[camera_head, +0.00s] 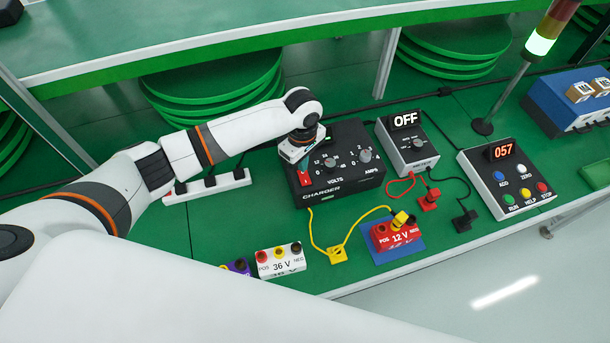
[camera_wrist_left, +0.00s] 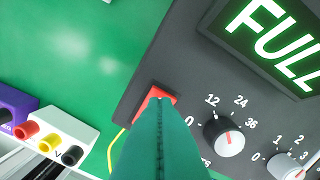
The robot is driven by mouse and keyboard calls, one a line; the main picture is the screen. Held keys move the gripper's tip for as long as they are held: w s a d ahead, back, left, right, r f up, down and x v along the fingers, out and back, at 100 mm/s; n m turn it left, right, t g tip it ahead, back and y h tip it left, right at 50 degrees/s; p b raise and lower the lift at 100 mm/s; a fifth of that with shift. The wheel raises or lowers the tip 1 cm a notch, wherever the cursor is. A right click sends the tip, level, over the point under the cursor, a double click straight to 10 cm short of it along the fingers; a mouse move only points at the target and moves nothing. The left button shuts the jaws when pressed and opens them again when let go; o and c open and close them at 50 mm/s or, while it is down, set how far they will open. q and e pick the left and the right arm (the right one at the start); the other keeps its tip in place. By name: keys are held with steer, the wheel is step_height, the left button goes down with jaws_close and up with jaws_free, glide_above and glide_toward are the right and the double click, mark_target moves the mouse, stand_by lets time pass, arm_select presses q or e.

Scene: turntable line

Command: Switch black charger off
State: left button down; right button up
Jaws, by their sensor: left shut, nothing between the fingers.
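The black charger (camera_head: 345,187) stands on the green table with its VOLTS and AMPS dials facing up. Its red switch (camera_head: 305,181) is at its left corner. My left gripper (camera_head: 303,168) points down at this switch, shut and empty. In the left wrist view the shut green fingertips (camera_wrist_left: 160,101) cover the middle of the red switch (camera_wrist_left: 148,98); I cannot tell whether they touch it. The charger's display (camera_wrist_left: 275,45) reads FULL in lit green. The switch's position is hidden by the fingers. My right gripper is not in view.
A red 12 V battery (camera_head: 384,242) sits on a blue mat (camera_head: 400,255), with yellow leads running to the charger. A white 36 V battery (camera_head: 280,267) stands left of it. A meter (camera_head: 409,158) reading OFF and a button box (camera_head: 480,183) stand to the right.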

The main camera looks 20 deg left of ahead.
arm_select(q)
steer(key=shift+f, duration=0.8)
stand_by(0.4)
step_height(320, 180, up, 7)
steer(key=p, duration=0.8)
steer(key=shift+p, duration=0.4)
